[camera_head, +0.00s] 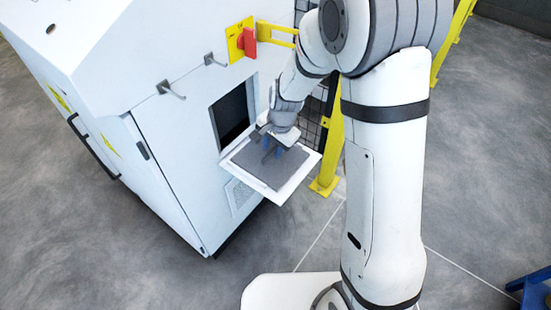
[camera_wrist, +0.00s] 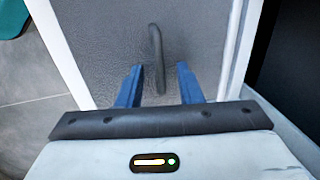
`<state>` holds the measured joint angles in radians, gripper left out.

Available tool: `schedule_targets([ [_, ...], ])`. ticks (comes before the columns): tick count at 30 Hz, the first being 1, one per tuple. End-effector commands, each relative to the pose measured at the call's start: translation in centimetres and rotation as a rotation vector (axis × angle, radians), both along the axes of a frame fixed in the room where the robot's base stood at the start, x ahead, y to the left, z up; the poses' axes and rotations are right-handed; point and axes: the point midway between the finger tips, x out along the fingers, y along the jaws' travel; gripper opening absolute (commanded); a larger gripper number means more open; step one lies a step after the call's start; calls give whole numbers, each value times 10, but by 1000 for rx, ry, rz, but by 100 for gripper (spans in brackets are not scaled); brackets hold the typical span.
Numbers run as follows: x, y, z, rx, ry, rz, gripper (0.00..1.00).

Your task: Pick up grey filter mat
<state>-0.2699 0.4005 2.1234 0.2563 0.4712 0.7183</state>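The grey filter mat (camera_head: 262,168) lies flat on a white shelf (camera_head: 304,176) that juts out from the white machine. In the wrist view the mat (camera_wrist: 105,50) fills the middle, with a dark upright handle (camera_wrist: 156,55) on it. My gripper (camera_head: 274,150) is over the mat in the head view. In the wrist view my gripper (camera_wrist: 158,82) is open, with its two blue fingers on either side of the handle's near end. A gap shows between each finger and the handle. The head view shows the handle only partly, behind my gripper.
The white machine (camera_head: 180,130) has a dark opening (camera_head: 231,117) behind the shelf. Two hooks (camera_head: 171,90) and a red and yellow switch (camera_head: 246,41) are on its face. A yellow post (camera_head: 332,150) stands right of the shelf. The floor in front is clear.

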Motion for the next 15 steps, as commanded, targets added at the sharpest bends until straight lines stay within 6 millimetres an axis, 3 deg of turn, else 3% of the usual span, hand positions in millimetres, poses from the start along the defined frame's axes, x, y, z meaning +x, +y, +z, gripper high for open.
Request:
schedule_targets([
  [12,0,0,0,0,1,1,0],
  [15,0,1,0,0,1,1,0],
])
